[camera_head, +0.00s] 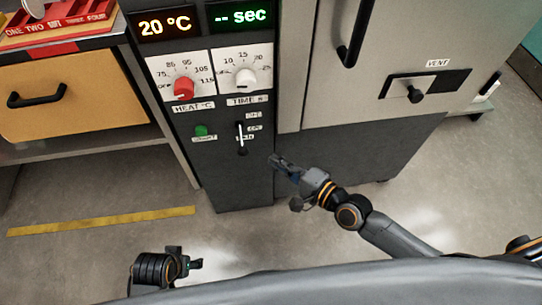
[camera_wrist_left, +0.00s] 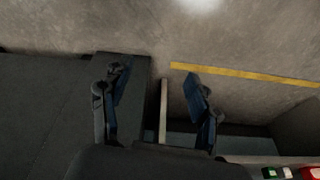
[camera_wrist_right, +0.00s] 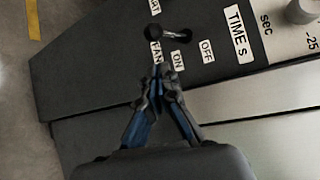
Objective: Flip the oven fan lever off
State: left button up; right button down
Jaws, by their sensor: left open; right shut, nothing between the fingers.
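The fan lever (camera_head: 241,140) is on the oven's dark lower panel, under the TIME dial. It has a dark round knob (camera_wrist_right: 153,31) and tilts down, toward the ON side of its slot; the OFF label (camera_wrist_right: 207,50) is at the upper end. My right gripper (camera_head: 275,160) is to the right of the lever and a little lower, shut and empty. In the right wrist view its fingertips (camera_wrist_right: 158,68) point at the FAN label, close to the knob but apart from it. My left gripper (camera_head: 196,264) is low in the head view, open and empty (camera_wrist_left: 155,85), away from the lever.
A green button (camera_head: 201,130) is left of the lever. Above are a red HEAT dial (camera_head: 183,88) and a white TIME dial (camera_head: 245,78). A door with a black handle (camera_head: 356,35) and a VENT slider (camera_head: 415,94) stands to the right. The floor in front is clear.

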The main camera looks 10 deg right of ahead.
aim_at(242, 142)
pick_arm(q)
jog(key=shift+w+r+b, duration=0.1)
jog(key=shift+r+b, duration=0.35)
jog(key=shift+r, duration=1.15)
pick_arm(e)
jog(key=x, duration=0.8)
jog(key=shift+a, duration=0.2)
jog(key=shift+w, duration=0.15)
